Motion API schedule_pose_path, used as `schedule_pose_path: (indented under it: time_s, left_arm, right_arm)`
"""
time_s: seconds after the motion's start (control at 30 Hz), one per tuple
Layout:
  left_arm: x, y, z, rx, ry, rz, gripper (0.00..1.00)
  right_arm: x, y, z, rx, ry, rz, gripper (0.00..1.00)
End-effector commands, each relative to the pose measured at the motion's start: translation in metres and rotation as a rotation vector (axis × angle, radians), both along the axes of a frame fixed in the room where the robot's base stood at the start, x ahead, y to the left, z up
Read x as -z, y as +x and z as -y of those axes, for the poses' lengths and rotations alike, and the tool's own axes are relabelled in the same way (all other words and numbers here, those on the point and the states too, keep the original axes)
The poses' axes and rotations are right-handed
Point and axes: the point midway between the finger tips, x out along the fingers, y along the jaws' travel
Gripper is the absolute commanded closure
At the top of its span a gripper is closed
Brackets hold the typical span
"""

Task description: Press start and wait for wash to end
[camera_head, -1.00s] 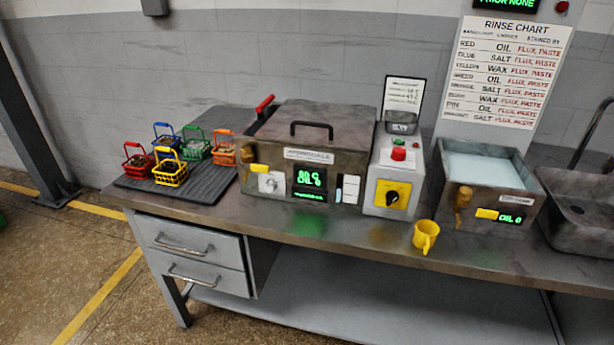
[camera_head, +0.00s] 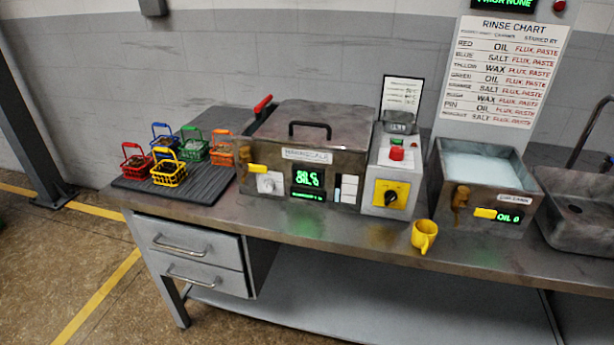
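The washer (camera_head: 315,150) is a brown-grey metal box with a shut lid and a black lid handle. Neither of my grippers is in view.
Several coloured wire baskets, such as the yellow basket (camera_head: 168,174), stand on a dark ribbed mat (camera_head: 205,190) at the left. A rinse tank (camera_head: 450,215), a yellow cup (camera_head: 424,236) and a sink (camera_head: 590,235) are at the right. A rinse chart (camera_head: 505,70) hangs behind.

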Motion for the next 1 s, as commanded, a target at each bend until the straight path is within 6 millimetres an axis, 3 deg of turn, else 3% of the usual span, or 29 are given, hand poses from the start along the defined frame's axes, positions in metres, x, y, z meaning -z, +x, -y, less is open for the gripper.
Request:
schedule_pose_path:
  time_s: [0.03, 0.27, 1.0]
  left_arm:
    - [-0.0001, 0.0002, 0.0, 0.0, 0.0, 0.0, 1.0]
    - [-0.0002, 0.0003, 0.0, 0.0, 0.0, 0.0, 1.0]
    - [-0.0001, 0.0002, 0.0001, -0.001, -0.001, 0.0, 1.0]
  right_arm:
    - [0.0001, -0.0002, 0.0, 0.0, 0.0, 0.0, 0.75]
    - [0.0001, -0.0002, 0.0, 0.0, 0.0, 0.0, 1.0]
    - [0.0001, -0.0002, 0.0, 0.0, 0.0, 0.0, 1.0]
